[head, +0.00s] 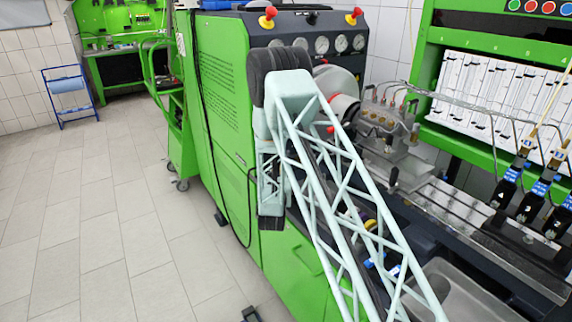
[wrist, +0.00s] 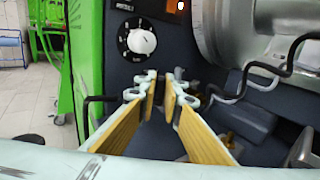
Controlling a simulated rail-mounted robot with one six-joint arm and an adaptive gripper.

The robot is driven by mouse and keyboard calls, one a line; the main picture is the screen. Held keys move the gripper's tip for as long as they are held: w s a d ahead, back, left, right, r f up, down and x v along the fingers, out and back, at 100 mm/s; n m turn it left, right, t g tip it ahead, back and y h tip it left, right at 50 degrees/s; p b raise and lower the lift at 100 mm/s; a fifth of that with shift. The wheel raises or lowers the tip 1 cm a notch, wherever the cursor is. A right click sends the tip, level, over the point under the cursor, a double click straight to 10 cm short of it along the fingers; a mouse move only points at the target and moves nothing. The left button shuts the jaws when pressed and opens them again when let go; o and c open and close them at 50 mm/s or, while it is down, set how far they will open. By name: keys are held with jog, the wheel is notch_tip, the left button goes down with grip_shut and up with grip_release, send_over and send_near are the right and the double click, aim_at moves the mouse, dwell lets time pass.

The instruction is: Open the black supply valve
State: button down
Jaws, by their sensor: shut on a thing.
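In the wrist view my gripper (wrist: 165,88) has its two long yellow-faced fingers close together, with a narrow dark gap between the tips. They are shut on what appears to be the black supply valve's handle, low on the dark panel; the gripped part is mostly hidden. A thin black bar (wrist: 103,98) shows just left of the fingertips; I cannot tell whether it belongs to the valve. In the head view my pale lattice arm covers the front of the green testbench (head: 218,95), and the fingertips and valve are hidden.
A dial with a white knob (wrist: 142,41) sits above the fingertips. A grey metal cylinder (wrist: 235,35) and a bent black pipe (wrist: 270,68) are close on the right. The test bed (head: 440,205) lies right of my arm. The tiled floor (head: 95,215) on the left is clear.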

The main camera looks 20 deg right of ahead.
dwell(0.4)
jog(key=c, duration=2.7)
grip_release()
jog(key=shift+c, duration=0.2)
jog(key=shift+s, duration=0.1)
jog(key=shift+v, duration=5.9)
jog(key=shift+r, duration=0.1)
jog(key=shift+c, duration=0.4)
